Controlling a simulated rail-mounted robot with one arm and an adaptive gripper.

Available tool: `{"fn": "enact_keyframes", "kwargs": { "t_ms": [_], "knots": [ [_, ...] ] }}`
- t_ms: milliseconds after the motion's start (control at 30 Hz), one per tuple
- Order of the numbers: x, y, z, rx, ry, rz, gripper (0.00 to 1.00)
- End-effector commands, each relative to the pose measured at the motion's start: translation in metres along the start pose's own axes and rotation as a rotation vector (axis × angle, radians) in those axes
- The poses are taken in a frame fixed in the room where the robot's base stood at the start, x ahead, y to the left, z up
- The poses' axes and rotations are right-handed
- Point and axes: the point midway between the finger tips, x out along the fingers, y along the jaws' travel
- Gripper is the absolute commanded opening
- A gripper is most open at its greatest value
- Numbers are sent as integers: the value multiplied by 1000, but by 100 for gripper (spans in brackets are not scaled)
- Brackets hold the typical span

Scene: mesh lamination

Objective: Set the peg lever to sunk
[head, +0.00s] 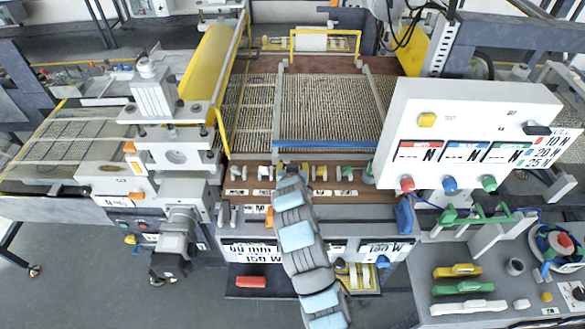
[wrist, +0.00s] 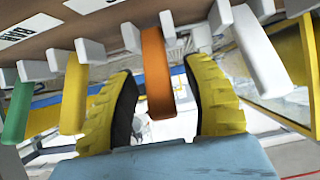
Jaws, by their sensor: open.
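A row of small levers hangs along the front edge of the machine's brown panel (head: 250,186). In the wrist view an orange lever (wrist: 156,80) hangs between the two yellow-padded fingers of my gripper (wrist: 165,72). My gripper is open, with gaps visible on both sides of the orange lever. A yellow lever (wrist: 73,95) and a green lever (wrist: 18,112) are to its left, and a white lever (wrist: 258,52) is to its right. In the head view my arm covers the orange lever. I cannot read which label names the peg lever.
Neighbouring levers stand close on both sides of my fingers. A white control box (head: 465,125) with red, blue and green knobs stands at the right. A side bench (head: 450,285) holds several coloured parts. The woven mesh bed (head: 325,105) lies behind the lever row.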

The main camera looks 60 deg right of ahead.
Motion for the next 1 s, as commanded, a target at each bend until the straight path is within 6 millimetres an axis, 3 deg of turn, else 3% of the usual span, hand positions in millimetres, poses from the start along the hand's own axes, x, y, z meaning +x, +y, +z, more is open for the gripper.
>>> {"fn": "enact_keyframes", "kwargs": {
  "t_ms": [167, 1000],
  "knots": [
    [-12, 0, 1, 0, -1, 1, 50],
    [-109, 0, 1, 0, 0, -1, 50]
  ]
}}
